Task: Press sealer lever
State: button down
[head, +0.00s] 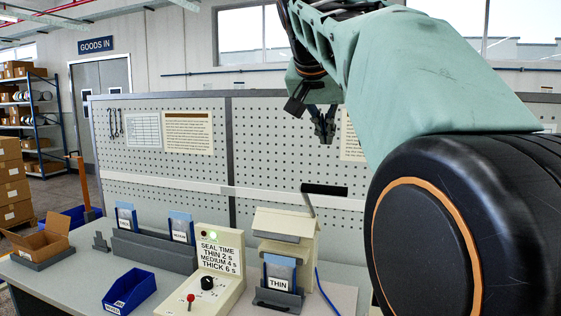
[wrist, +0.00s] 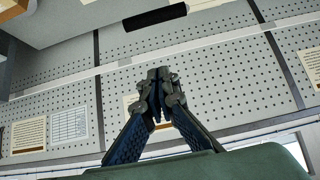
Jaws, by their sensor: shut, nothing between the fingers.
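The sealer (head: 285,225) is a beige machine on the bench in the head view. Its grey lever arm (head: 308,200) rises from the right side to a black handle (head: 325,189). A pouch labelled THIN (head: 279,275) stands in a grey holder at its front. My gripper (head: 325,138) is shut and empty, above the handle and apart from it. In the wrist view my gripper's fingertips (wrist: 160,76) meet, and the black handle (wrist: 155,17) shows beyond them near the top edge.
A control box (head: 215,262) reading thin 2 s, medium 4 s, thick 6 s stands left of the sealer, with a green lamp, black knob and red switch. A blue bin (head: 130,290) and a pouch rack (head: 150,248) are further left. A pegboard (head: 265,150) stands behind.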

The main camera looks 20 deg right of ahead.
send_over(327, 186)
jog(key=w+d, duration=0.1)
jog(key=w, duration=0.1)
notch_tip(327, 186, down, 7)
jog(key=shift+s+a+f+b, duration=0.2)
jog(key=shift+s+f, duration=0.25)
jog(key=shift+f, duration=0.15)
jog(key=shift+s+a+f+b, duration=0.1)
jog(key=shift+s+a+f, duration=0.1)
jog(key=shift+s+f, duration=0.3)
jog(key=shift+f, duration=0.45)
jog(key=shift+a, duration=0.1)
jog(key=shift+f, duration=0.15)
